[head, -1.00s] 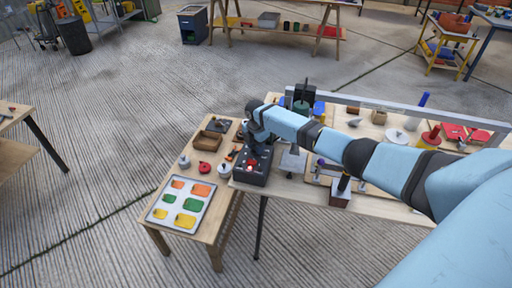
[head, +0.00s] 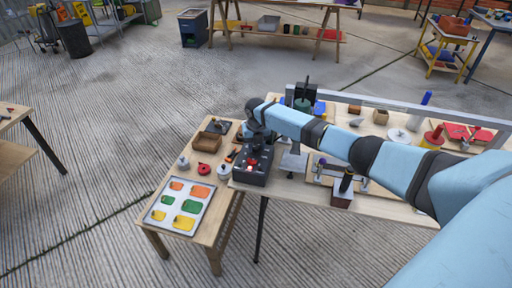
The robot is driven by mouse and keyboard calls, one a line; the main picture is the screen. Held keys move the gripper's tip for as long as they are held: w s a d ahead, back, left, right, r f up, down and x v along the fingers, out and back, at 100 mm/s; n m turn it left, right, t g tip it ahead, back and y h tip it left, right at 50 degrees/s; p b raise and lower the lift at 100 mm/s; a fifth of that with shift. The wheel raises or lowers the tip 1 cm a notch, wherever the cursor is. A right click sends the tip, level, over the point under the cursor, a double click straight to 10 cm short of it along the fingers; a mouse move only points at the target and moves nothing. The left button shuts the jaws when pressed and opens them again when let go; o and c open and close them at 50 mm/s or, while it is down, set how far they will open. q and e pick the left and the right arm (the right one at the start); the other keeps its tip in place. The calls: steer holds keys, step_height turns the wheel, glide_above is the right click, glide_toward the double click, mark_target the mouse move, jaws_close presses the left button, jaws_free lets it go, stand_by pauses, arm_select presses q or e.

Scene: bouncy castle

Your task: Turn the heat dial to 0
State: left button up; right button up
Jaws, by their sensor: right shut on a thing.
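A dark box (head: 250,177) with small knobs on its top stands at the left end of the long workbench. My right arm reaches in from the right, and my right gripper (head: 255,150) points down over the box. It is shut on a small red part on the box's top, most likely the heat dial (head: 253,162). The dial is partly hidden by the gripper, and its markings and setting are too small to read. My left gripper is not in view.
A low wooden table (head: 208,240) beside the box holds a tray of coloured patches (head: 179,206), a wooden box (head: 209,141) and small round items. The workbench (head: 390,208) to the right holds many tools and a metal rail (head: 400,111).

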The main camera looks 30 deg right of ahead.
mark_target(256, 147)
steer(key=n+b, duration=0.1)
steer(key=n, duration=0.2)
steer(key=shift+n, duration=0.4)
stand_by(0.4)
steer(key=o, duration=0.9)
steer(key=shift+o, duration=0.2)
step_height(256, 147, up, 14)
steer(key=shift+f, duration=0.1)
